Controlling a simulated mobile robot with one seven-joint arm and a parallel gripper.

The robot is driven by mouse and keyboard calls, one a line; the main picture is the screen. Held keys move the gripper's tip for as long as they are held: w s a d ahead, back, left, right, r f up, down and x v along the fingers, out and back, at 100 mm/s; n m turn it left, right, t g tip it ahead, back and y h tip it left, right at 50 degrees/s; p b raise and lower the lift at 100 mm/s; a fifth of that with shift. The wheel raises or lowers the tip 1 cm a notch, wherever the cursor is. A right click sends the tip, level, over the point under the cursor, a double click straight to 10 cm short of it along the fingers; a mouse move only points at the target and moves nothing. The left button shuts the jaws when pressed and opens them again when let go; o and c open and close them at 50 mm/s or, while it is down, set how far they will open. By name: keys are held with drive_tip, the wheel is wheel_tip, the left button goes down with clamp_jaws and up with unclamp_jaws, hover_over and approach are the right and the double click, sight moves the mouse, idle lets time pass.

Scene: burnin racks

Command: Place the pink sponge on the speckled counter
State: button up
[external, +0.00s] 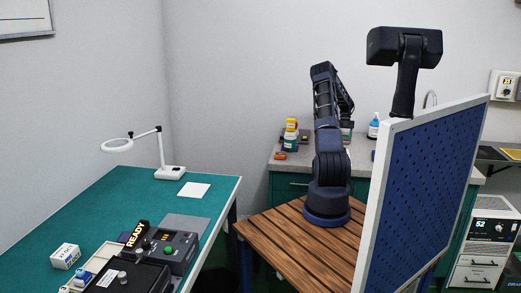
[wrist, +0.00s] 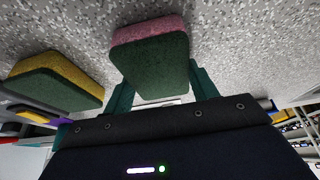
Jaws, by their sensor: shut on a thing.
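The pink sponge (wrist: 152,52) has a pink layer and a dark green face, and shows upper middle in the wrist view. My gripper (wrist: 163,86) has its teal fingers at either side of it and is shut on it. The speckled counter (wrist: 235,40) fills the background there; it also shows at the back in the external view (external: 280,168). I cannot tell whether the sponge touches the counter. In the external view my gripper and the sponge are hidden behind the arm.
A yellow and green sponge (wrist: 55,80) lies on the counter left of the held one. In the external view, a yellow-topped stack (external: 291,134), an orange item (external: 280,156) and a blue-labelled bottle (external: 374,127) stand on the counter. A blue perforated panel (external: 425,180) stands at the right.

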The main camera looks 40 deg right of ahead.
drive_tip(key=o, duration=0.9)
drive_tip(key=shift+o, duration=0.2)
